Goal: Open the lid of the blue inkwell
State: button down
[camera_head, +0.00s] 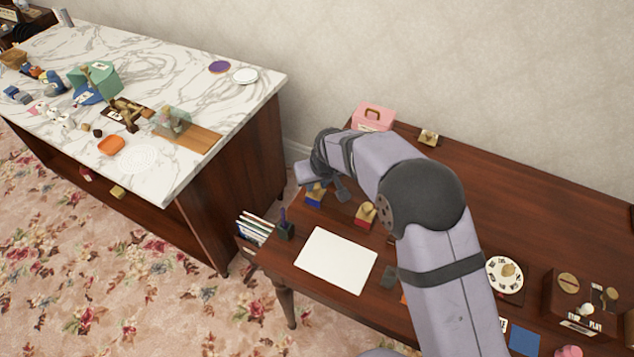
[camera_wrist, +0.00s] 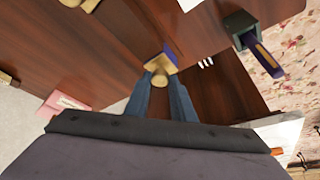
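The blue inkwell (camera_head: 314,200) stands near the left edge of the brown desk, with a blue body and a gold-coloured lid with a knob. In the wrist view the blue inkwell (camera_wrist: 170,50) is straight ahead of my gripper (camera_wrist: 161,76). The fingers are apart, with the round knob (camera_wrist: 160,80) showing between their tips. I cannot tell whether they touch it. The lid looks closed. In the head view my gripper (camera_head: 327,182) is above and beside the inkwell and partly hides it.
A red inkwell (camera_head: 365,217) stands to the right. A dark pen holder (camera_head: 285,231) and white sheet (camera_head: 337,260) are nearer the front. A pink box (camera_head: 373,118) and a small gold-topped item (camera_head: 428,137) are at the back. A marble-topped table (camera_head: 225,120) stands left, across a gap.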

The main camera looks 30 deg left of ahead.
jog(key=shift+d, duration=2.25)
jog(key=c, duration=1.5)
grip_release()
jog(key=shift+r, duration=0.1)
jog(key=shift+b+v, duration=1)
jog(key=shift+v, duration=2.6)
